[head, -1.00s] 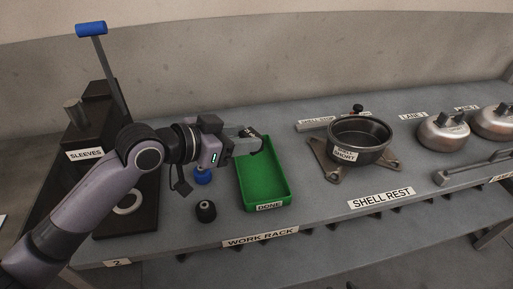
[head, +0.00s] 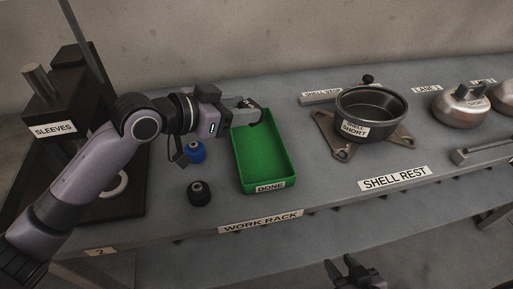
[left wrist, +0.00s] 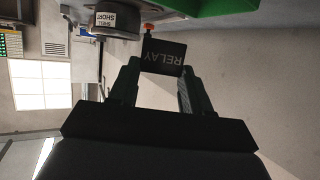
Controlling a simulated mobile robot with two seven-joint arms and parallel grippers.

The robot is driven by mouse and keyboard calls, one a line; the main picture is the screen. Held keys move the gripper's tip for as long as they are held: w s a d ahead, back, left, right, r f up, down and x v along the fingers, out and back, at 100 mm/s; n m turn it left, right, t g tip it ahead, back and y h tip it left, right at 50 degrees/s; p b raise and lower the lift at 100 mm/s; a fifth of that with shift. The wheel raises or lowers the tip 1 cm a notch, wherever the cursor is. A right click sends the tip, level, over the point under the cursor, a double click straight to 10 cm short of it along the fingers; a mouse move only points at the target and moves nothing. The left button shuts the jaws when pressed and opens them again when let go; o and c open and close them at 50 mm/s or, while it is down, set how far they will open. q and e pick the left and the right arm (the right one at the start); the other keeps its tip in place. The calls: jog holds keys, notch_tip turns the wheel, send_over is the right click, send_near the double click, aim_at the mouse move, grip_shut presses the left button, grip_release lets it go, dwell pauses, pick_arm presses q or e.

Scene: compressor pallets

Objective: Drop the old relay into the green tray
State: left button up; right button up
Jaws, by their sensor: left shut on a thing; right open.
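The old relay (left wrist: 163,55) is a small black block lettered RELAY, seen upside down in the left wrist view. My left gripper (left wrist: 155,75) is shut on it. In the head view my left gripper (head: 246,112) is over the far end of the green tray (head: 265,168), and the relay is mostly hidden by the fingers there. The tray is labelled DONE and the part of its floor that I see is empty. My right gripper (head: 352,272) is open and empty at the bottom edge of the head view, low in front of the bench.
A blue-topped part (head: 195,152) and a black round part (head: 199,193) stand left of the tray. The dark SLEEVES press (head: 75,110) is at the left. A black shell pot (head: 371,108) marked SHORT sits on a bracket to the right, with steel domes (head: 462,108) beyond.

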pick_arm(q)
jog(key=shift+f+b, duration=0.5)
jog(key=shift+f, duration=0.3)
pick_arm(e)
jog(key=shift+w+f, duration=0.1)
jog(key=shift+f, duration=0.8)
pick_arm(q)
jog(key=o, duration=1.1)
jog(key=shift+a, duration=0.1)
jog(key=shift+v, duration=3.55)
jog(key=shift+s, duration=0.1)
